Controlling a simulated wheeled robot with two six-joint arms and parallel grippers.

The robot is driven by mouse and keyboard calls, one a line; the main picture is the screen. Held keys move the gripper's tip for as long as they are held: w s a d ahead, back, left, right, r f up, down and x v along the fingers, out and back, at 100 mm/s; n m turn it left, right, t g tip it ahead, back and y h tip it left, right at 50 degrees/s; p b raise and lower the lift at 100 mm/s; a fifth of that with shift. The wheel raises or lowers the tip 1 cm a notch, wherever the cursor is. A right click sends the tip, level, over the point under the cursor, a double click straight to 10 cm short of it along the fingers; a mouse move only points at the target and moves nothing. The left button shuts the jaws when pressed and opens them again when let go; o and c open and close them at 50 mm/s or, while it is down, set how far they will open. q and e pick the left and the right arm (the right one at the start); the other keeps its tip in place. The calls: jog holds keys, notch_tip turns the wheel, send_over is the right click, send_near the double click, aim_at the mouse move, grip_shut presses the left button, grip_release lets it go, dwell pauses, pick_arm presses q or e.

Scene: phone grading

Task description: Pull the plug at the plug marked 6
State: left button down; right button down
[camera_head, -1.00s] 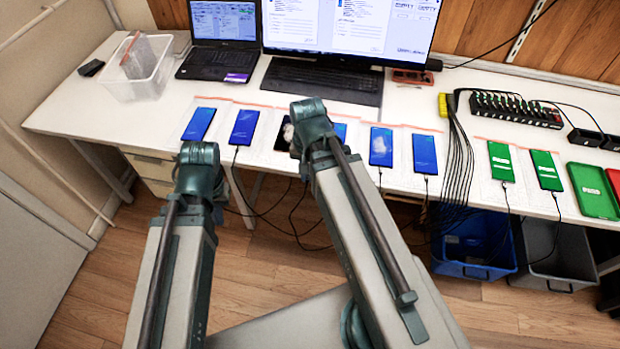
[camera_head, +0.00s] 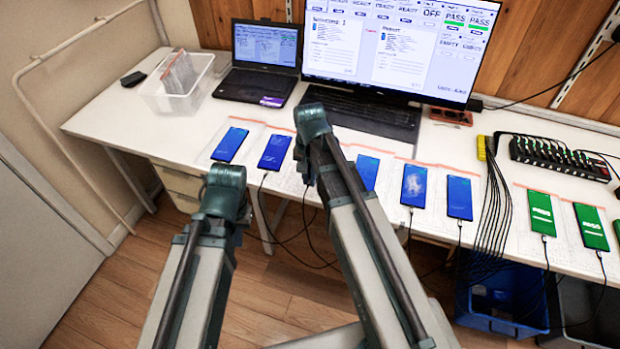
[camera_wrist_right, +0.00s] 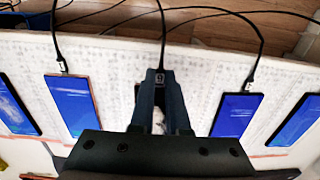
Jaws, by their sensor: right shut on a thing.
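My right gripper (camera_wrist_right: 160,82) is shut on a dark plug with a small pale mark (camera_wrist_right: 160,77) in the right wrist view; the mark is too small to read surely. The cable runs from this plug toward the table's edge. Between and behind the fingers a dark phone (camera_wrist_right: 158,122) with a whitish patch shows in part. The fingers hide where plug and phone meet, so I cannot tell if they are joined. In the head view my right arm covers this spot and the gripper. My left gripper is out of view; only the left arm shows.
Cabled blue phones flank my gripper, one on the left (camera_wrist_right: 72,103) and one on the right (camera_wrist_right: 236,114) in the wrist view. Green phones (camera_head: 541,213), a black hub (camera_head: 558,157), a laptop (camera_head: 262,62) and a clear bin (camera_head: 178,84) share the white table (camera_head: 112,122).

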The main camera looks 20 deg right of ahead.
jog(key=shift+f+b, duration=1.3)
jog(key=shift+f, duration=0.25)
jog(key=c, duration=0.8)
grip_release()
jog(key=shift+r, duration=0.15)
notch_tip(320, 180, up, 6)
jog(key=p, duration=0.6)
